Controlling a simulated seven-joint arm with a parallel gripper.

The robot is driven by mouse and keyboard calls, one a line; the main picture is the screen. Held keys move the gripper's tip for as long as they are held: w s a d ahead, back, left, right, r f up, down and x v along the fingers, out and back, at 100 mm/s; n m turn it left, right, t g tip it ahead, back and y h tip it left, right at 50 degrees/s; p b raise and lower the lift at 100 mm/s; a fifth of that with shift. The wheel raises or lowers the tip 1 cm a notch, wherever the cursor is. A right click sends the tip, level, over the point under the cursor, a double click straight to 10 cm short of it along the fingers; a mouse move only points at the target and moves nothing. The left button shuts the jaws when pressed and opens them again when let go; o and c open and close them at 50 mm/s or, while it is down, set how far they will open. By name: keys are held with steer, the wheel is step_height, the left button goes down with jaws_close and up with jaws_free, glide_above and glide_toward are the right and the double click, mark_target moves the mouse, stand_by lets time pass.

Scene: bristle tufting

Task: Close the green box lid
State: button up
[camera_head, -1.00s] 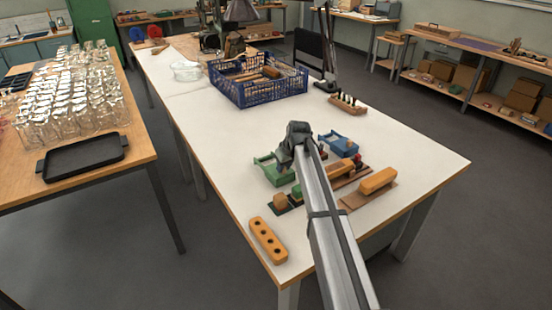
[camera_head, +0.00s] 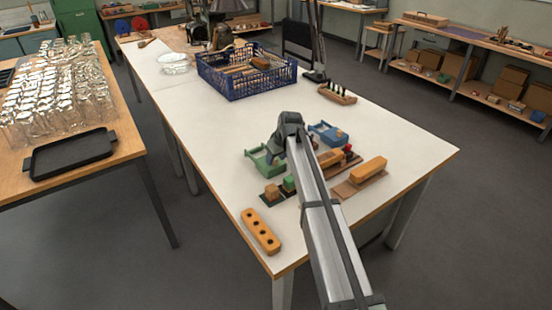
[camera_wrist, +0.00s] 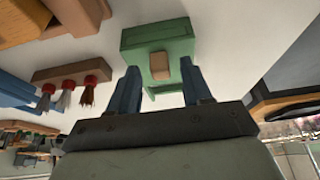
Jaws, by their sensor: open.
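The green box (camera_head: 266,158) stands on the white table, left of the blue box (camera_head: 326,134). Its upper part is partly hidden behind my arm, and I cannot make out the lid's angle in the head view. In the wrist view the green box (camera_wrist: 157,38) lies ahead of my gripper (camera_wrist: 162,76). A small tan block (camera_wrist: 161,66) shows against its green face, between the lines of the two fingers. My gripper is open, with the fingers apart on either side of this block. I cannot tell whether the fingertips touch the green box.
An orange block with holes (camera_head: 261,231) lies near the table's front edge. Tan and green blocks, a brush holder with red-ferruled brushes (camera_wrist: 72,72) and an orange-topped brush (camera_head: 367,170) lie close by. A blue crate (camera_head: 247,80) stands farther back. The table's middle is clear.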

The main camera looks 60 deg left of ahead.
steer(key=v, duration=1.3)
steer(key=shift+d, duration=0.15)
